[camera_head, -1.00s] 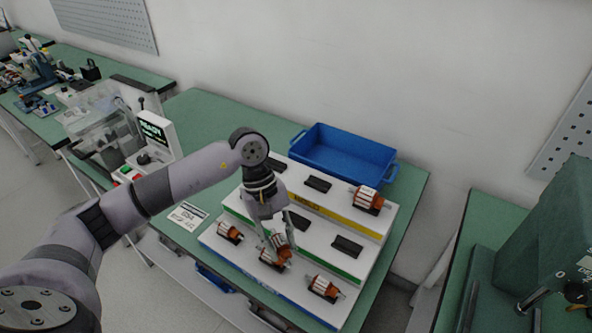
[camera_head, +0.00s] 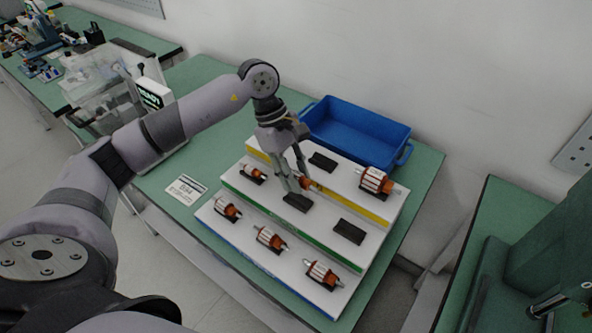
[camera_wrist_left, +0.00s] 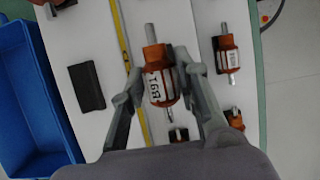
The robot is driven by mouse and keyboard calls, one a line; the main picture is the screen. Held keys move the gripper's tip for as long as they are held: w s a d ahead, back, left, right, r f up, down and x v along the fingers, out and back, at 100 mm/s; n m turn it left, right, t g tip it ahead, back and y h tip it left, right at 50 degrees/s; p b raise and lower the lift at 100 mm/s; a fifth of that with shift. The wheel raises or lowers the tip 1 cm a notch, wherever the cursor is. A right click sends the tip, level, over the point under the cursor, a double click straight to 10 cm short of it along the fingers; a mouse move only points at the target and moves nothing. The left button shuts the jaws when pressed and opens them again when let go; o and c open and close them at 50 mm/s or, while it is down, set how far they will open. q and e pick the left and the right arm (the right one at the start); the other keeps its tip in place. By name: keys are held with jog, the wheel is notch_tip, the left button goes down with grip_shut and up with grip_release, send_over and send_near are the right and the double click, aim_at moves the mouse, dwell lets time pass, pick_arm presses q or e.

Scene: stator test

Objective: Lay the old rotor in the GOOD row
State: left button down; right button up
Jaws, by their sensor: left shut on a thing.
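My left gripper (camera_head: 297,182) is shut on a copper-and-white rotor (camera_head: 306,184), above the middle of the stepped rack. In the left wrist view this rotor (camera_wrist_left: 157,84) sits between the fingers, with a printed label and its shaft sticking out. The white rack (camera_head: 222,199) has yellow, green and blue edged steps; I cannot read which is GOOD. An empty black cradle (camera_head: 297,202) lies just below the gripper on the green-edged step, and another (camera_head: 349,231) to its right. The top step has an empty cradle (camera_head: 322,161). My right gripper is not in view.
Other rotors lie on the rack: one at top right (camera_head: 377,181), one at middle left (camera_head: 252,173), and three along the front, including the front-middle one (camera_head: 269,239). A blue bin (camera_head: 355,133) stands behind the rack. A printed card (camera_head: 185,190) lies at left.

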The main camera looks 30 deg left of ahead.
aim_at(296, 200)
pick_arm(q)
jog(key=shift+f, duration=0.45)
jog(key=shift+f+b, duration=0.4)
jog(key=shift+f, duration=0.2)
jog(key=shift+f+b, duration=0.3)
jog(key=shift+f, duration=0.25)
jog(key=shift+d+b, duration=0.1)
jog(key=shift+b, duration=0.25)
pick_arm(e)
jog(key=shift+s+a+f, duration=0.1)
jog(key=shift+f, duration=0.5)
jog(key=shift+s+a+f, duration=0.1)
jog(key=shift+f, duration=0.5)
pick_arm(q)
jog(key=shift+f, duration=0.15)
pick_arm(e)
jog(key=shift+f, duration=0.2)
